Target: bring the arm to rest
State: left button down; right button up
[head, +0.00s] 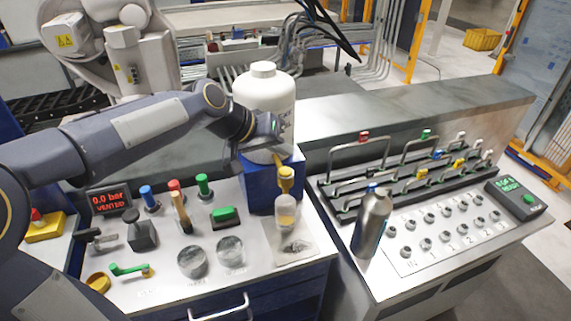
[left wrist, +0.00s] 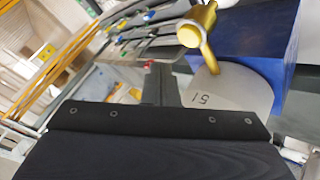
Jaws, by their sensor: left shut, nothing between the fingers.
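My left arm (head: 140,130) comes in from the left and reaches across above the panel. My left gripper (head: 276,145) is shut and empty. In the head view it is in front of the lower part of a white bottle (head: 265,95), over a blue block (head: 262,190). I cannot tell whether it touches the bottle. In the left wrist view the dark fingers (left wrist: 160,85) are together, with a white surface marked 51 (left wrist: 232,95) and the blue block (left wrist: 245,45) beyond them. My right gripper is not in view.
A yellow-topped dispenser (head: 286,185) stands just below the gripper; a yellow knob (left wrist: 195,30) shows in the wrist view. Coloured buttons, a green switch (head: 225,214) and two round dishes are on the left panel. A metal flask (head: 372,222) stands on the right bench beside a rack.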

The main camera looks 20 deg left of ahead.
pick_arm(q)
notch_tip(320, 180, up, 2)
jog(key=shift+r+p, duration=0.2)
jog(key=shift+p, duration=0.45)
jog(key=s+a+f+y, duration=0.1)
jog(key=s+f, duration=0.2)
jog(key=s, duration=0.6)
jog(key=s+a+f+n, duration=0.1)
jog(key=s+f, duration=0.3)
jog(key=s, duration=0.5)
jog(key=s+a+f+g+y, duration=0.1)
jog(key=s+a+f, duration=0.2)
jog(key=s, duration=0.6)
jog(key=shift+f+n+y, duration=0.3)
jog(key=shift+f, duration=0.2)
